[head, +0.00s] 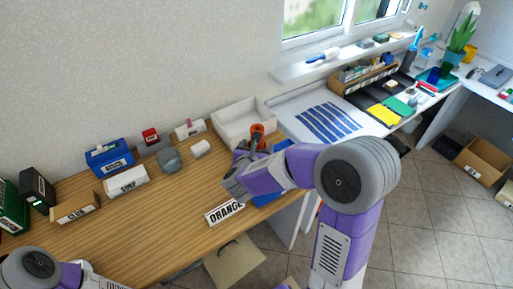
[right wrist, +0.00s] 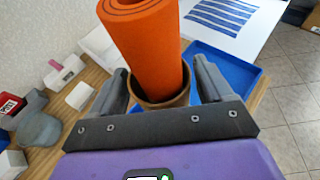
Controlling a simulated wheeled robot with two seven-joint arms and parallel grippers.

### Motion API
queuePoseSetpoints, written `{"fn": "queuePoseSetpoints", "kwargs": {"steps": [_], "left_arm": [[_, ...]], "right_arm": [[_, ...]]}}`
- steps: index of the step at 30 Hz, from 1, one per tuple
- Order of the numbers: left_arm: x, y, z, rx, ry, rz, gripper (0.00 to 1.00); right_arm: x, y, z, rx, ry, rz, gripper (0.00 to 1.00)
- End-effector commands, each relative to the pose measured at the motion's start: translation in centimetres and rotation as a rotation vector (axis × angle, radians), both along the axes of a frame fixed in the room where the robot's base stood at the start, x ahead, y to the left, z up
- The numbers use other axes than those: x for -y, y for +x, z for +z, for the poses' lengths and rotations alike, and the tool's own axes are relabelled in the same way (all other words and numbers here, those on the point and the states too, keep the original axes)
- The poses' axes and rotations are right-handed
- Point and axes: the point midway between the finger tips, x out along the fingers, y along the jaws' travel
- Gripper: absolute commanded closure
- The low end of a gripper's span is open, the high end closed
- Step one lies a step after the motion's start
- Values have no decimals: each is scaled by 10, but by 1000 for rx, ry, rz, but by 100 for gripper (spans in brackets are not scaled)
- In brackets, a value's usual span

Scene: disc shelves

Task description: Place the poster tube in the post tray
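The poster tube (right wrist: 157,85) is a brown cylinder with an orange roll (right wrist: 145,35) standing out of its open top. In the head view the orange end (head: 257,130) shows beyond my right gripper (head: 240,175). In the right wrist view the tube is between the two fingers of this gripper (right wrist: 160,90), which look closed on its sides. A blue tray (right wrist: 248,73) lies behind the tube; in the head view my arm hides most of it. A white open tray (head: 232,135) is at the table's back edge. I cannot read which is the post tray. My left gripper is out of view.
The wooden table (head: 150,215) has a clear middle. Labelled boxes, a blue one (head: 108,157) among them, a grey rounded object (head: 168,158) and a small white block (head: 201,149) stand along the back. A striped white surface (head: 325,120) adjoins right.

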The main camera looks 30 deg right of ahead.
Motion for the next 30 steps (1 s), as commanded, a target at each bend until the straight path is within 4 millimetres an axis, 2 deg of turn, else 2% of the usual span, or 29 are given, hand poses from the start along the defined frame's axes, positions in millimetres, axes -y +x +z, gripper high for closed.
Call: {"fn": "queuePoseSetpoints", "kwargs": {"steps": [9, 14, 24, 30], "left_arm": [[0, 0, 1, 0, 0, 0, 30], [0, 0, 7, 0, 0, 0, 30], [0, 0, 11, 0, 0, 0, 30], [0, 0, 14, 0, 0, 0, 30]], "right_arm": [[0, 0, 0, -1, -1, 0, 11], [-1, -1, 6, -1, -1, 3, 11], [-46, -52, 33, 2, 0, 6, 11], [-65, -75, 45, 1, 0, 3, 11]]}}
